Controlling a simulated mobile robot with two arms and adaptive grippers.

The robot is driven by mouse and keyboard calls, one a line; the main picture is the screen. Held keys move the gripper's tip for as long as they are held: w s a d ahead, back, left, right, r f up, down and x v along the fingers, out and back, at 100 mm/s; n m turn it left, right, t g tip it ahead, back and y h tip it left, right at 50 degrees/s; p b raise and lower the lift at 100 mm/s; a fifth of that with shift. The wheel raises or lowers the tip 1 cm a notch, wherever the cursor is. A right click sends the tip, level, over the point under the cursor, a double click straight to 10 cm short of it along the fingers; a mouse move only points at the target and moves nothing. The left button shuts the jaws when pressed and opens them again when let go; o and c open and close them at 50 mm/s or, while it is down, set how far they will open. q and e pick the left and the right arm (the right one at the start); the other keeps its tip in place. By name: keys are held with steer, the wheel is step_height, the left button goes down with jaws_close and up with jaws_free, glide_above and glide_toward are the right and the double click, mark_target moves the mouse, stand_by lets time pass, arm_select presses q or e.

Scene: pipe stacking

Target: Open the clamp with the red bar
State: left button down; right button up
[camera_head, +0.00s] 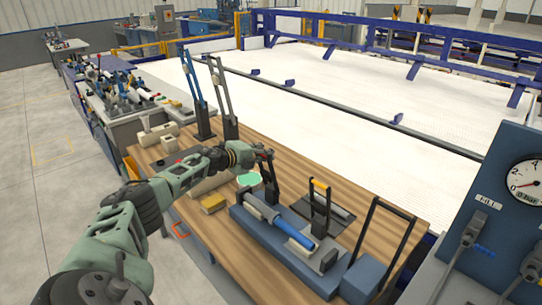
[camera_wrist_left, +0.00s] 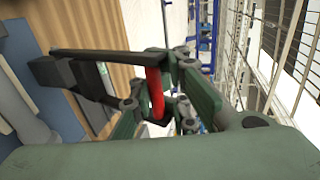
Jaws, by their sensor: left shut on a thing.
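The clamp with the red bar (camera_wrist_left: 155,92) shows in the left wrist view, its dark arms (camera_wrist_left: 110,54) running from a black block at the left to the bar. My left gripper (camera_head: 262,154) is at the top of these arms. In the wrist view its green fingers (camera_wrist_left: 160,105) are shut on the red bar. A grey and blue pipe (camera_head: 299,238) lies in the fixture. My right gripper is not in view.
A gauge panel (camera_head: 500,200) is at the right. Tall uprights (camera_head: 196,95) stand on the wooden table (camera_head: 340,169) behind my arm.

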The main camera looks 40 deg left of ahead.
arm_select(q)
steer(key=shift+w+r, duration=0.2)
steer(key=shift+r, duration=0.1)
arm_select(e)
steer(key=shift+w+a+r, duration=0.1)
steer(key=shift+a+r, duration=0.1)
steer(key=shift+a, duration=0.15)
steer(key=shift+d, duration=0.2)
arm_select(q)
steer(key=c, duration=1.8)
jaws_free()
steer(key=shift+s, duration=0.2)
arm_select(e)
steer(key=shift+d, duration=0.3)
arm_select(q)
steer(key=shift+f, duration=0.15)
steer(key=shift+s, duration=0.25)
steer(key=shift+r+v, duration=0.15)
steer(key=shift+v, duration=2.7)
steer(key=shift+r+v, duration=0.1)
steer(key=shift+v, duration=2.75)
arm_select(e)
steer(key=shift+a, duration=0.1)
